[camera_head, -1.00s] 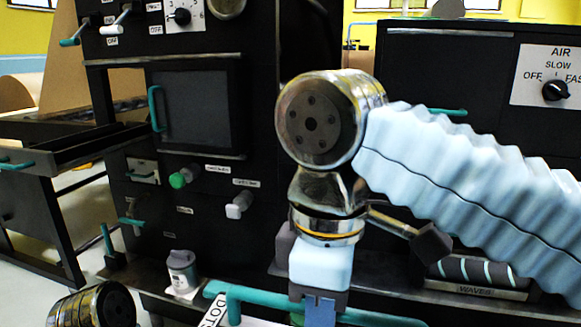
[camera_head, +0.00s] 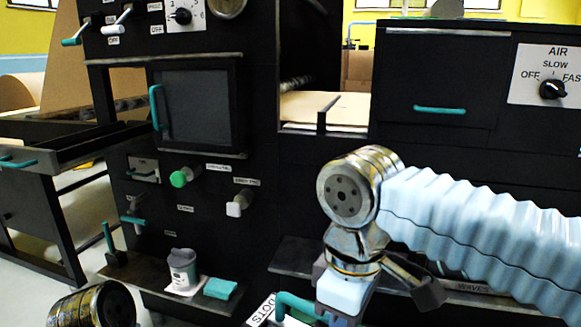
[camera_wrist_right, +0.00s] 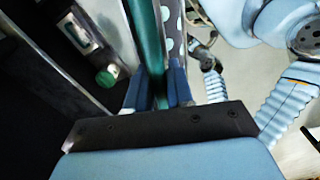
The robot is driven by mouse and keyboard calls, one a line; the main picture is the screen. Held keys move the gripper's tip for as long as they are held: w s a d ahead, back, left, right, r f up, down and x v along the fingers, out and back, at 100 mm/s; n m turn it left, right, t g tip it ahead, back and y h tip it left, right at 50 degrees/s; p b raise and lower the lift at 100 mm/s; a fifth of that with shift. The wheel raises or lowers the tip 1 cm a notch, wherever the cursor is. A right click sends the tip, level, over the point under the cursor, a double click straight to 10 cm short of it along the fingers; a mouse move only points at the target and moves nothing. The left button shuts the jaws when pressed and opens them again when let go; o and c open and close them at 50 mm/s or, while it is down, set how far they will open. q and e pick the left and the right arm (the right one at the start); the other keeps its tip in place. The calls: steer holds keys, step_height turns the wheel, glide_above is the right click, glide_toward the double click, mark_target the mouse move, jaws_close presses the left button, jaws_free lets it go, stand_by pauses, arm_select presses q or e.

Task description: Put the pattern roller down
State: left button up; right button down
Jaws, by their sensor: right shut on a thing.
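The pattern roller, marked DOTS, shows its teal handle (camera_head: 292,303) and white label (camera_head: 262,311) at the bottom of the head view. The rest of it is cut off or behind my arm. In the right wrist view, the teal handle (camera_wrist_right: 147,45) runs between the fingers of my right gripper (camera_wrist_right: 157,85), which is shut on it. A dark strip with white dots (camera_wrist_right: 171,35) shows beside the handle. I cannot tell whether the roller touches a support. Of my left arm, only a link shows at lower left in the head view; its gripper is not visible.
A black ledge (camera_head: 290,258) marked WAVES (camera_head: 472,287) runs behind my right arm. A grey lidded cup (camera_head: 182,268) and a teal block (camera_head: 220,288) stand on the lower left shelf. Green (camera_head: 180,178) and white (camera_head: 238,205) knobs stick out of the machine front.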

steer(key=w+d+f+m, duration=0.3)
steer(key=w+d+f, duration=0.1)
steer(key=f, duration=0.4)
steer(key=w+d+f+m, duration=0.4)
steer(key=w+f, duration=0.1)
steer(key=f, duration=0.4)
steer(key=w+d+f+m, duration=0.4)
steer(key=w+d+f, duration=0.1)
steer(key=f, duration=0.4)
steer(key=shift+w+f, duration=0.2)
steer(key=shift+w, duration=0.05)
steer(key=shift+a, duration=0.1)
steer(key=shift+s, duration=0.1)
